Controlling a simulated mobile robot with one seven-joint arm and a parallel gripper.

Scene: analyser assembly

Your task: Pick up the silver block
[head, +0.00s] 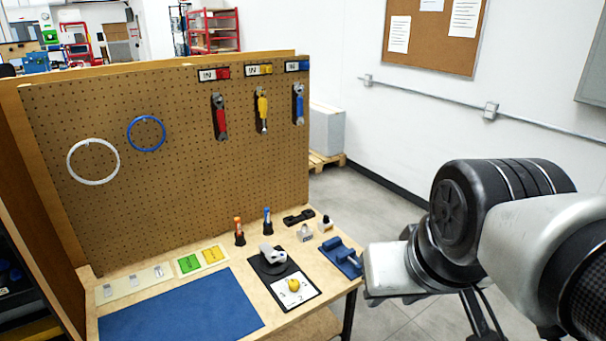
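No single thing stands out for certain as the silver block. A small pale grey block (305,233) stands upright on the wooden table, right of the two small bottles. Small silvery pieces (133,282) lie in a pale tray (122,286) at the table's left; they are too small to tell apart. A larger grey-white rounded part (272,256) sits on the black mat (259,271). My arm enters from the right, and its grey link ends beside the table's right edge. My gripper's fingers cannot be made out in this view.
A blue fixture (341,257) stands at the table's right edge. Orange (239,231) and blue (267,220) bottles stand near the pegboard (170,130), which rises behind. A blue mat (182,308) lies clear in front. A white card (292,290) bears a yellow object (293,285).

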